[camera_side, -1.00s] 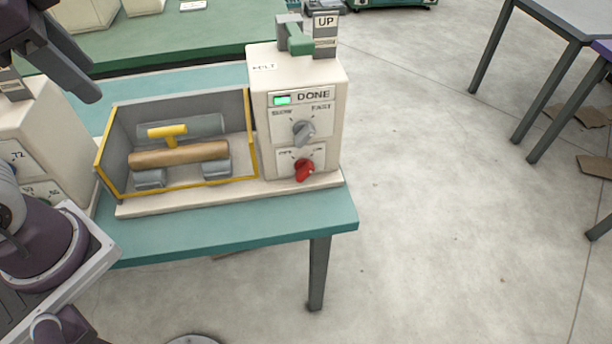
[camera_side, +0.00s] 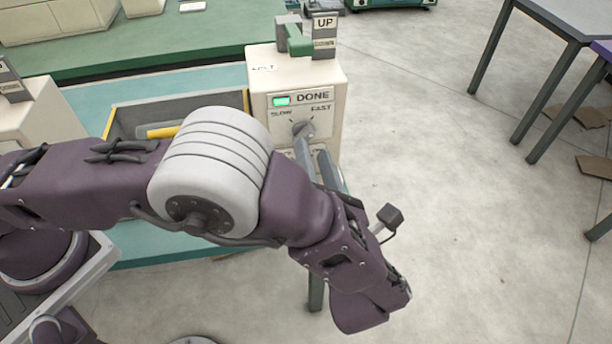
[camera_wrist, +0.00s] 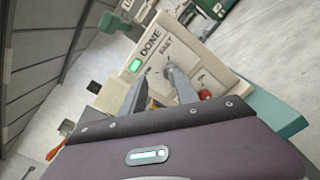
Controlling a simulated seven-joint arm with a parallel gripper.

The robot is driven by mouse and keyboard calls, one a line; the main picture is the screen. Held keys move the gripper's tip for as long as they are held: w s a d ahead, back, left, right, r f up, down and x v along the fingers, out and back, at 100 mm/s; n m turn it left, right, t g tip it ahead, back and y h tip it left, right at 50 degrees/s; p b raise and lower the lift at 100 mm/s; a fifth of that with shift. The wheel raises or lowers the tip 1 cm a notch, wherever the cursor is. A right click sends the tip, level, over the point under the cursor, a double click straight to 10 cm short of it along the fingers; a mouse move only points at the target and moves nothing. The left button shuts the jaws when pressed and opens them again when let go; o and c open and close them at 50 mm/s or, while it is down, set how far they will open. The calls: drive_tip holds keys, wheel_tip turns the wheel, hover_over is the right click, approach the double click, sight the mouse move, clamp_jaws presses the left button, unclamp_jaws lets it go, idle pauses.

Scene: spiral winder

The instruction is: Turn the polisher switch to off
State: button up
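The polisher (camera_side: 258,85) is a cream control box with a lit green lamp beside the word DONE. Its grey SLOW/FAST knob (camera_side: 303,130) shows just above my fingertips. In the wrist view the red knob (camera_wrist: 205,94) sits on the panel to the right of my fingers; my gripper and arm hide it in the side view. My gripper (camera_side: 312,148) is in front of the panel, its two fingers apart with nothing seen between them. In the wrist view my gripper (camera_wrist: 154,76) points at the panel. Whether a finger touches the grey knob I cannot tell.
The yellow-edged tray (camera_side: 175,103) left of the box is mostly behind my arm. A grey-green lever and an UP sign (camera_side: 325,22) stand on top of the box. Another cream machine (camera_side: 35,120) is at the left.

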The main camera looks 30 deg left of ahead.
wheel_tip(320, 180, down, 13)
drive_tip(key=shift+f, duration=0.1)
drive_tip(key=x, duration=0.6)
drive_tip(key=shift+w+a+f, duration=0.1)
drive_tip(key=shift+f, duration=0.25)
drive_tip(key=shift+w+a, duration=0.3)
drive_tip(key=shift+a, duration=0.05)
clamp_jaws()
